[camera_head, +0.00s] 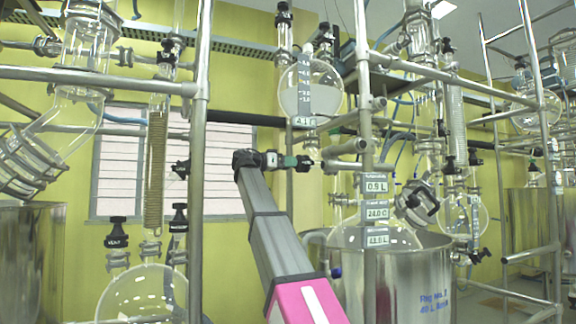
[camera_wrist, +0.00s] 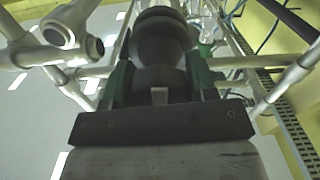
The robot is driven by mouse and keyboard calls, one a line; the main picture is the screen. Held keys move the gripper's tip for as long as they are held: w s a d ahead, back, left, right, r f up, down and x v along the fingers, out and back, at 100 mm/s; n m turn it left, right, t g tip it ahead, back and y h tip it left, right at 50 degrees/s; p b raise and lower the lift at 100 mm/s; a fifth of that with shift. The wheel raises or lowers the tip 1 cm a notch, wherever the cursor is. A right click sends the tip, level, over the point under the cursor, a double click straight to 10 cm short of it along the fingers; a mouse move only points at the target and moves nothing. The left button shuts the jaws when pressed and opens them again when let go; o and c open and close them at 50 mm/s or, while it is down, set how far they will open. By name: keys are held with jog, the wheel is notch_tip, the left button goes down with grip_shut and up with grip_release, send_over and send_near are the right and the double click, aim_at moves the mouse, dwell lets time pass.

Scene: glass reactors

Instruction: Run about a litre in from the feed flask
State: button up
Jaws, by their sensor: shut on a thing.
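The feed flask (camera_head: 311,88) is a round glass vessel with pale liquid and a graduated strip, high at the centre in the head view. A label (camera_head: 305,122) below it seems to read 4.1 L. My gripper (camera_head: 302,162) is below the flask, by its outlet line. In the wrist view its green-sided jaws (camera_wrist: 160,78) are shut on a dark round valve knob (camera_wrist: 162,38). The knob's setting and any flow cannot be made out. The reactor vessel (camera_head: 400,283) stands at the lower right, with a label (camera_head: 377,184) above it seeming to read 0.9 L.
Metal frame tubes (camera_head: 199,150) stand close around my arm. Another round glass flask (camera_head: 148,293) with black-capped necks is at the lower left. More glassware and a steel vessel (camera_head: 531,225) stand at the right. A shuttered window (camera_head: 143,170) is behind.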

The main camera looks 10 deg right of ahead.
jog(key=n, duration=0.8)
jog(key=shift+n, duration=0.3)
jog(key=shift+n, duration=0.3)
jog(key=o, duration=0.9)
jog(key=a, duration=0.3)
jog(key=s+a, duration=0.1)
jog(key=a, duration=0.3)
jog(key=s+a, duration=0.1)
jog(key=a, duration=0.2)
jog(key=shift+s+a, duration=0.1)
jog(key=shift+a, duration=0.25)
